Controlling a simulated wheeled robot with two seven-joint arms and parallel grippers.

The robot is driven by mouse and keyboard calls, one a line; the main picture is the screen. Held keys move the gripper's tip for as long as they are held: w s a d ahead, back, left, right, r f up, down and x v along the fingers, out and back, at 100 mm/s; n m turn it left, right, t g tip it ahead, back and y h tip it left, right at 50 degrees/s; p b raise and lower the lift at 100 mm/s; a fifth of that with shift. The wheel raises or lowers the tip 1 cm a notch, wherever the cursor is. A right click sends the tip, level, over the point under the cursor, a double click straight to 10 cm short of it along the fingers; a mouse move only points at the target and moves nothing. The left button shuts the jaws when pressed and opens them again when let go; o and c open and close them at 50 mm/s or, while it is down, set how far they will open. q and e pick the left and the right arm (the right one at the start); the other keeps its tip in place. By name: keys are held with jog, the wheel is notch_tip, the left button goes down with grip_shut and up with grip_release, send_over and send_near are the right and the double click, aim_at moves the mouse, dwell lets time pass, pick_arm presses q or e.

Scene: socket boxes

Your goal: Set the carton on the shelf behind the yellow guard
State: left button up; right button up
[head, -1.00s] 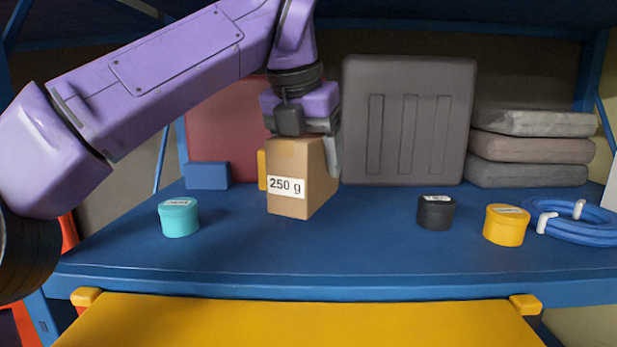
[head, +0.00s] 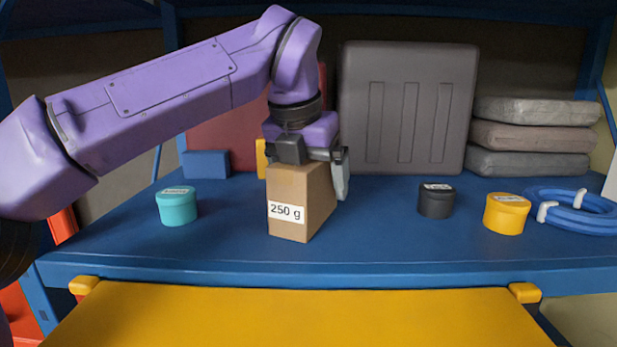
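The carton (head: 287,228) is a brown box with a white "250 g" label, upright above the blue shelf board (head: 375,240). My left gripper (head: 318,165) is shut on its upper part from above. One grey finger shows along its right side; the other finger is mostly hidden. I cannot tell whether the carton's base touches the board. The yellow guard (head: 300,318) runs along the shelf's front below the board edge, and the carton is behind it. My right gripper is not in view.
A teal jar (head: 177,208) stands left of the carton. A black jar (head: 436,202), a yellow jar (head: 507,214) and a blue hose coil (head: 580,222) are to the right. A grey case (head: 405,110) and stacked cushions (head: 530,137) stand behind. The board between carton and black jar is clear.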

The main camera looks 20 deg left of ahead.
pick_arm(q)
jog(key=shift+s+r+p, duration=0.1)
jog(key=shift+r+p, duration=0.2)
jog(key=shift+r, duration=0.1)
jog(key=v, duration=0.7)
jog(key=shift+s+r, duration=0.1)
jog(key=shift+s, duration=0.1)
